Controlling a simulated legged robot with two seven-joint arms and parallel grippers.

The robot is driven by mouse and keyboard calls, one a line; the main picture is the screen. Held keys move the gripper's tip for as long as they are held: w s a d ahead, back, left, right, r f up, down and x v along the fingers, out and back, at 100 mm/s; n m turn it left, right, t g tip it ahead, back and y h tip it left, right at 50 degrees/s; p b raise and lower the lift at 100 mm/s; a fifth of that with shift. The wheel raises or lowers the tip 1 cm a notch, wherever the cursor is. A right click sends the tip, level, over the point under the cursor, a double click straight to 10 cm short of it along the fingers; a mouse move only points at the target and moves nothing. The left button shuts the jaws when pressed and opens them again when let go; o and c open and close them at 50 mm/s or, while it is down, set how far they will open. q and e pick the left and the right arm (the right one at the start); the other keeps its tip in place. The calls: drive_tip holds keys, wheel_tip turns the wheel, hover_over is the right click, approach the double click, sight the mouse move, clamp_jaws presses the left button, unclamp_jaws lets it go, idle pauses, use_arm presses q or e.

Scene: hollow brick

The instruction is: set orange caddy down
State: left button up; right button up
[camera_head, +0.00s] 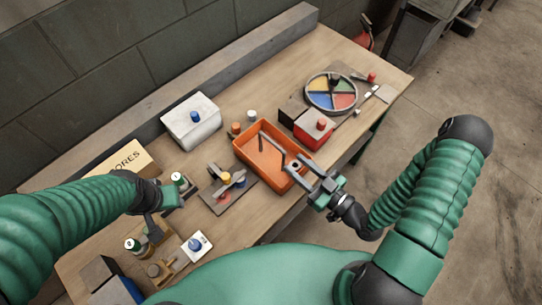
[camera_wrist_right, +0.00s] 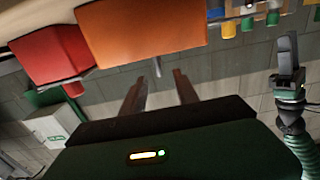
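The orange caddy (camera_head: 243,152) is an open tray with a grey bar handle across it, in the middle of the bench in the head view. It appears to stand on the bench top, and its outer wall (camera_wrist_right: 140,35) fills the top of the right wrist view. My right gripper (camera_head: 303,174) is at the caddy's near right corner. In the wrist view its two fingers (camera_wrist_right: 160,88) are apart with nothing between them, short of the caddy. My left gripper (camera_head: 168,197) is at the left, beside a small part with a white knob; its fingers are not clear.
A red box (camera_head: 312,131) stands close right of the caddy, with a coloured wheel (camera_head: 331,92) beyond. A white box (camera_head: 192,125) lies behind left. A grey plate (camera_head: 226,196) with small parts sits left of the caddy. The bench's right end holds small tools.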

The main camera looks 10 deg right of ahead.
sight(285, 155)
drive_tip(key=x, duration=0.5)
drive_tip(key=shift+w, duration=0.2)
drive_tip(key=x, duration=0.3)
drive_tip(key=p+x, duration=0.1)
drive_tip(key=shift+w+a+r, duration=0.15)
drive_tip(key=shift+w+r, duration=0.2)
drive_tip(key=shift+w+a+f, duration=0.1)
drive_tip(key=shift+w+a, duration=0.25)
drive_tip(key=shift+d, duration=0.1)
clamp_jaws()
